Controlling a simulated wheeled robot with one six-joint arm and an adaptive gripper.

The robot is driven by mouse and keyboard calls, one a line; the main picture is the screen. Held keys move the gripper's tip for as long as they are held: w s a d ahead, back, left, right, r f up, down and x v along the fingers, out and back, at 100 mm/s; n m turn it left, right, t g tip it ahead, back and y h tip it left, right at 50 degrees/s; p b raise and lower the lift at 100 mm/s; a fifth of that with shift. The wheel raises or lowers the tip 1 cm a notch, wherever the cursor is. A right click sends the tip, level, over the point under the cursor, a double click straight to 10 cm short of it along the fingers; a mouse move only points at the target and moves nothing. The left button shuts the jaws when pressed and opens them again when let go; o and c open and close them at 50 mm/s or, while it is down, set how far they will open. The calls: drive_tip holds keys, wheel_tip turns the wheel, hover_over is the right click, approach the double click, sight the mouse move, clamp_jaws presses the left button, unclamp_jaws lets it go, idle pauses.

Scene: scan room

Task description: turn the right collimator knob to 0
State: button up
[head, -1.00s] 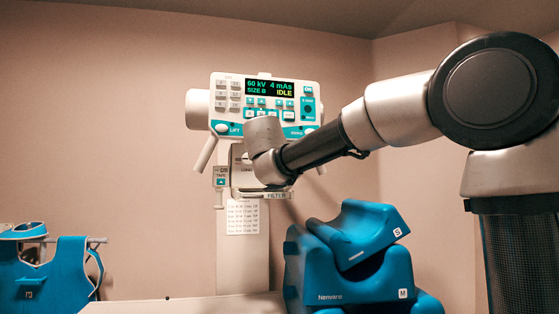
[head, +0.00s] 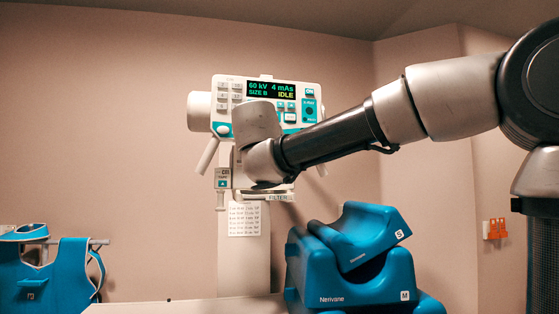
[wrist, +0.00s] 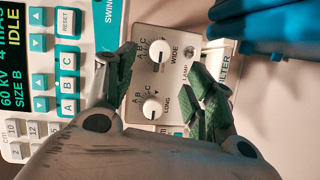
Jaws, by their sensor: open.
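In the wrist view the collimator panel (wrist: 172,72) carries two white round knobs. The WIDE knob (wrist: 156,54) is the panel's right one, upper in this turned picture; the LONG knob (wrist: 152,107) is below it. Lettered marks ring both knobs; I cannot tell clearly which mark the WIDE pointer is on. My gripper (wrist: 164,90) is open, its dark green fingers on either side of the panel around the knob area. It looks empty, and no finger clearly touches a knob. In the head view my wrist (head: 262,150) hides the knobs and fingertips.
The control console (head: 218,100) with its IDLE display is just above the panel. A filter ledge (head: 276,197) and a paper chart (head: 244,220) are below. Blue stacked cushions (head: 350,270) stand under my arm. A blue apron (head: 65,270) hangs at left.

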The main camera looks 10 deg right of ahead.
drive_tip(key=shift+v, duration=1.7)
drive_tip(key=s+d+f+m+g+y, duration=0.1)
drive_tip(key=s+d+f+g, duration=0.2)
drive_tip(key=f, duration=0.5)
drive_tip(key=s+d+f+m+g+y, duration=0.1)
drive_tip(key=s+d+f+g, duration=0.2)
drive_tip(key=f, duration=0.4)
drive_tip(key=s+d+f+m+g+y, duration=0.1)
drive_tip(key=s+d+f+g, duration=0.2)
drive_tip(key=f, duration=0.5)
drive_tip(key=s+d+f+m+g+y, duration=0.1)
drive_tip(key=s+d+f+m, duration=0.3)
drive_tip(key=s, duration=0.5)
drive_tip(key=s+d+f+m+g+y, duration=0.1)
drive_tip(key=s+d+f+m+y, duration=0.1)
drive_tip(key=s+d+f+m, duration=0.3)
drive_tip(key=s+d+f, duration=0.3)
drive_tip(key=s+f, duration=0.1)
drive_tip(key=shift+s, duration=0.3)
